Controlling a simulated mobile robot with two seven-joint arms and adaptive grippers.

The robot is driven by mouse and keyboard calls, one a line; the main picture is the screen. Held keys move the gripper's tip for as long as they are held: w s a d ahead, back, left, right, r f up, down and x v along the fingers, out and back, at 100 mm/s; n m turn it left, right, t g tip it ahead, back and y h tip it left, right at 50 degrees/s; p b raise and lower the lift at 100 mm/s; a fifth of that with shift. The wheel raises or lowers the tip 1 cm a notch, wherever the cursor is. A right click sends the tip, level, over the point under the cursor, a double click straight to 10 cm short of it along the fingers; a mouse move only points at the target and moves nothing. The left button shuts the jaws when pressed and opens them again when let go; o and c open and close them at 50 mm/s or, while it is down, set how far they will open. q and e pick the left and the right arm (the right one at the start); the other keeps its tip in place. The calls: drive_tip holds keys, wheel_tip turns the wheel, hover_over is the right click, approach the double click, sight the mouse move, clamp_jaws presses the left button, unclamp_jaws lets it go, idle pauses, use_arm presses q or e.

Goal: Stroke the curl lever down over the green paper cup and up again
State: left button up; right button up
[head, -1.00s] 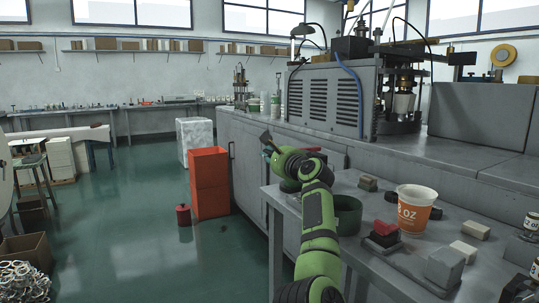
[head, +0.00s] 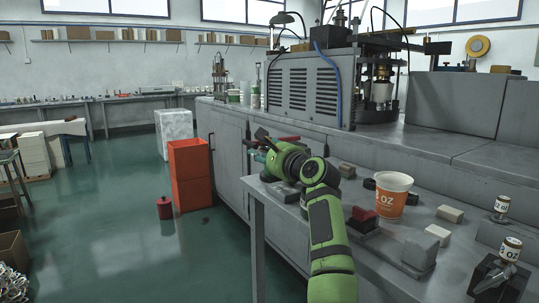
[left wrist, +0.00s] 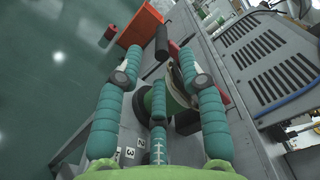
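My left gripper (head: 258,150) reaches over the bench's left end, seen side-on in the head view. In the left wrist view its teal fingers (left wrist: 160,72) are spread apart. A black cylindrical grip (left wrist: 161,43), apparently the curl lever's, shows between the fingertips; I cannot tell whether they touch it. A green round body (left wrist: 155,101), with a pale and green rounded piece beside it (left wrist: 179,84), sits beyond the fingers, partly hidden; I cannot tell which is the green paper cup. A red part (left wrist: 174,49) shows behind the right finger. My right gripper is not in view.
An orange and white paper cup (head: 394,195) stands on the bench (head: 392,238). A red-topped block (head: 363,218) and small grey blocks (head: 450,213) lie near it. The grey machine (head: 312,85) stands behind.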

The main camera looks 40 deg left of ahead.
use_arm(q)
drive_tip(key=v, duration=0.3)
drive_tip(key=shift+s+d, duration=0.2)
drive_tip(key=shift+d, duration=0.15)
